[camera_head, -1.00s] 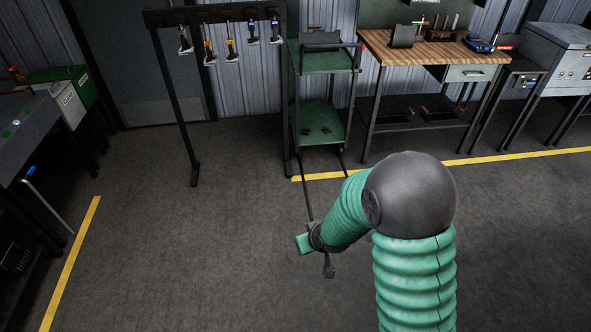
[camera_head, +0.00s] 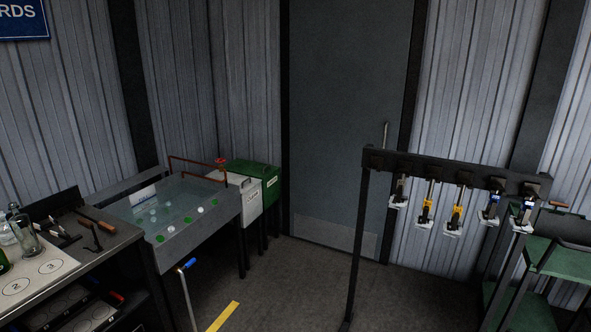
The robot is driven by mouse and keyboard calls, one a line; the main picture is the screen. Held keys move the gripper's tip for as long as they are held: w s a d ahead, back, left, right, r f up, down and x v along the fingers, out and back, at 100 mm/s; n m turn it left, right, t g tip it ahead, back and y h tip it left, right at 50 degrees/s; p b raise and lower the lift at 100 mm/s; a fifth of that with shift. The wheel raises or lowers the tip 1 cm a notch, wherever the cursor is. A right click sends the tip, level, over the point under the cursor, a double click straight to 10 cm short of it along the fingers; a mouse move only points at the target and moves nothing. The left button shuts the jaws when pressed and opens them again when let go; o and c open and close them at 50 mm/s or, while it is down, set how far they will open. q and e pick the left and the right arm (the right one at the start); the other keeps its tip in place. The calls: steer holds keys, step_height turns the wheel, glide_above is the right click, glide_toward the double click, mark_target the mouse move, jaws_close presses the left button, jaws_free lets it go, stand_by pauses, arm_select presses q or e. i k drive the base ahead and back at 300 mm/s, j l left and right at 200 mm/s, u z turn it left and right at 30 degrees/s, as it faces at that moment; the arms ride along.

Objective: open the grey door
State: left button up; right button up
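The grey door (camera_head: 345,120) stands shut in the back wall, in a dark frame, in the middle of the head view. A vertical metal handle (camera_head: 386,136) is on its right side. A lighter kick plate (camera_head: 335,234) runs along its bottom. The tool rack partly covers the door's lower right part. Neither of my grippers shows in the head view now.
A dark rack (camera_head: 455,172) with several hanging tools stands in front of the door's right side. A green cart (camera_head: 560,258) is at right. Some dark floor (camera_head: 295,275) is clear before the door.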

mark_target(349, 59)
steer(key=i, duration=2.95)
